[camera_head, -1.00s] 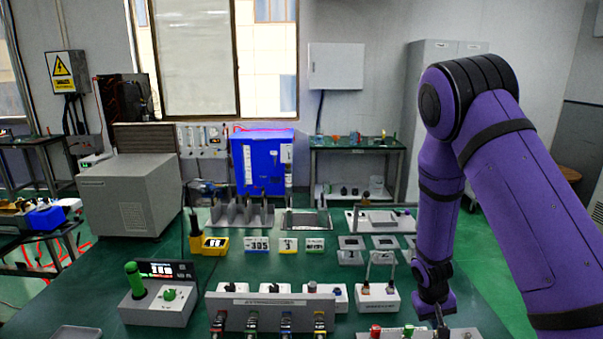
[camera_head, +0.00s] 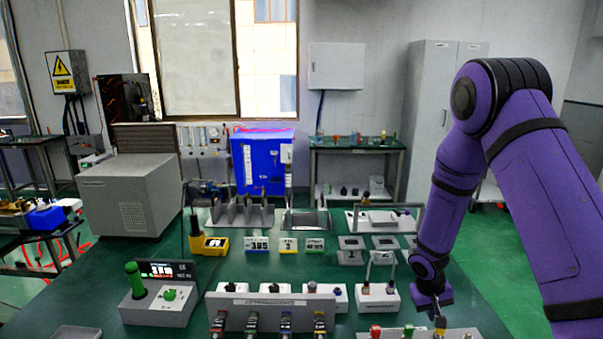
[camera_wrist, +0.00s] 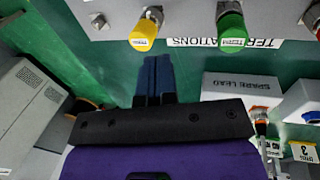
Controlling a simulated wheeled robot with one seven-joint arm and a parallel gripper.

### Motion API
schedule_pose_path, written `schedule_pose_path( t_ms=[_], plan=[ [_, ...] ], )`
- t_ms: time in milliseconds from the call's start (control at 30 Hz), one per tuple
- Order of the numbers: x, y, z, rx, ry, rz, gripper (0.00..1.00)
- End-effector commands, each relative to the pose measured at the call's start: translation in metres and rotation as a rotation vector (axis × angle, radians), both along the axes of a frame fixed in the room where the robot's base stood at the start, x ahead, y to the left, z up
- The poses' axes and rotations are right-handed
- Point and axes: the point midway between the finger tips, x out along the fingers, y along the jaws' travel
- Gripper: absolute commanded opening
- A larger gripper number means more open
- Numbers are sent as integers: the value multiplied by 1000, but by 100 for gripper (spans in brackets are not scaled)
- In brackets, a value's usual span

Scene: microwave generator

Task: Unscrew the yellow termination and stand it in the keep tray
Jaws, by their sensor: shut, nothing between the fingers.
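The yellow termination (camera_wrist: 143,36) sits on a grey panel marked TERMINATIONS in the wrist view, left of the green termination (camera_wrist: 231,31). It also shows at the bottom right of the head view (camera_head: 440,324), just below my gripper (camera_head: 437,305). My gripper's dark fingers (camera_wrist: 153,72) are together and empty. In the wrist view their tips lie just below the yellow cap, with a small gap showing in the picture. I cannot surely pick out the keep tray; a shallow grey tray (camera_head: 78,333) is cut off at the front left of the head view.
The red termination (camera_head: 376,331) and green one stand left of the yellow. A white SPARE LEAD block (camera_wrist: 240,86) is close to my fingers. A grey rack with several coloured connectors (camera_head: 270,307) stands left of the termination panel. Open green bench lies at front left.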

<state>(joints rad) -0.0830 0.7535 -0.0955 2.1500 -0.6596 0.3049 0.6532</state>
Motion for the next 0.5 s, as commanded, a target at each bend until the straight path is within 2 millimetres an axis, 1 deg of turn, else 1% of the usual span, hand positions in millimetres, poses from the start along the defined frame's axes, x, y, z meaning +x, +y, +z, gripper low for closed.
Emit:
schedule_pose_path(
  t_ms=[300,500],
  plan=[
    [-1,0,-37,-1,2,0,0],
    [-1,0,-55,0,2,0,0]
  ],
)
